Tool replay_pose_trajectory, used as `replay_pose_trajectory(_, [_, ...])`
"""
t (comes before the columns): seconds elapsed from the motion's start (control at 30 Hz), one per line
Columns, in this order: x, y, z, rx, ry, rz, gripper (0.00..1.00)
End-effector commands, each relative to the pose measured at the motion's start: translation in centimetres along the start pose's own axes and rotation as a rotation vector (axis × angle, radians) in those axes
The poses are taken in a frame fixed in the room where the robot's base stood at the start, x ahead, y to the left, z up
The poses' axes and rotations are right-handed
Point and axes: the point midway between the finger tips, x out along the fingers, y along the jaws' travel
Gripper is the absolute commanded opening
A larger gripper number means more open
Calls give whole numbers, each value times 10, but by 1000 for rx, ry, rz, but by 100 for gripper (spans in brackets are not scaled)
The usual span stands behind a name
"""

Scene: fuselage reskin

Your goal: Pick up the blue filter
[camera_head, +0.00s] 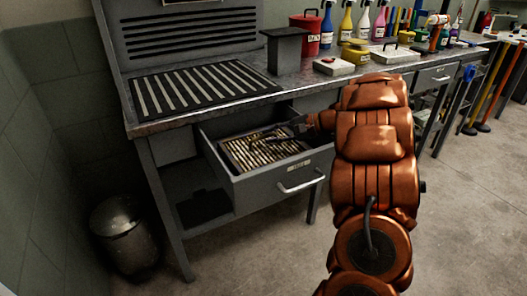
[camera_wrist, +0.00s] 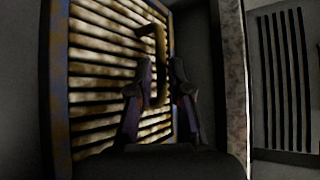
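The filter (camera_head: 258,154) lies in the pulled-out drawer under the bench. Its face is yellowish pleats. In the wrist view the filter (camera_wrist: 100,68) fills the left half, with a worn blue-grey frame. A looped handle (camera_wrist: 158,42) stands on its face. My gripper (camera_wrist: 160,72) has one dark finger on each side of the handle's straight bar, with a narrow gap showing between them. Contact with the handle cannot be made out. In the head view my gripper (camera_head: 284,134) is small and dark over the filter's far right part.
The grey drawer (camera_head: 280,186) has a front handle, and its walls surround the filter. The bench top (camera_head: 292,83) overhangs the drawer's back. A grey post block (camera_head: 286,52), a red can (camera_head: 305,33) and bottles stand on it. A bin (camera_head: 124,234) stands on the floor at left.

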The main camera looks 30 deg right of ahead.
Motion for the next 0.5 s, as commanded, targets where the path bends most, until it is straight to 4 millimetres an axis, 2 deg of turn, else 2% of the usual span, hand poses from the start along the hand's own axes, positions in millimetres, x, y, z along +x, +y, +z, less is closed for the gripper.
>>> replay_pose_trajectory(0.3, [29,0,-1,1,3,0,18])
replay_pose_trajectory(0.5, [33,0,-1,1,3,-1,18])
